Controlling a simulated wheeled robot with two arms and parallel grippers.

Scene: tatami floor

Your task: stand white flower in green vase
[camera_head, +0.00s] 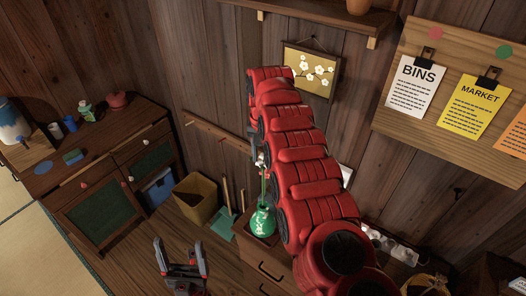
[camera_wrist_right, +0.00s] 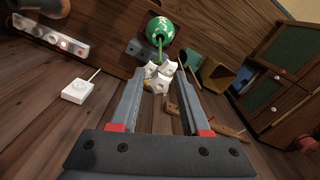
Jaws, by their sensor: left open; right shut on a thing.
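The green vase (camera_head: 262,222) with a pale pattern stands upright on a small wooden cabinet, left of my right arm. It also shows in the right wrist view (camera_wrist_right: 160,31). The white flower (camera_wrist_right: 161,76) is between the fingertips of my right gripper (camera_wrist_right: 160,80), which is shut on it. Its green stem (camera_head: 264,185) runs down to the vase mouth and appears to enter it; how deep is hidden. In the head view the right gripper is mostly hidden by my red arm. My left gripper (camera_head: 182,258) is open and empty, low and left of the vase.
A wooden cabinet (camera_head: 115,165) with a red pot (camera_head: 117,99) and a blue cup (camera_head: 70,124) stands at the left. A tan bin (camera_head: 196,197) is on the floor left of the vase. A power strip (camera_head: 391,245) lies at the right. A picture (camera_head: 311,70) hangs behind my arm.

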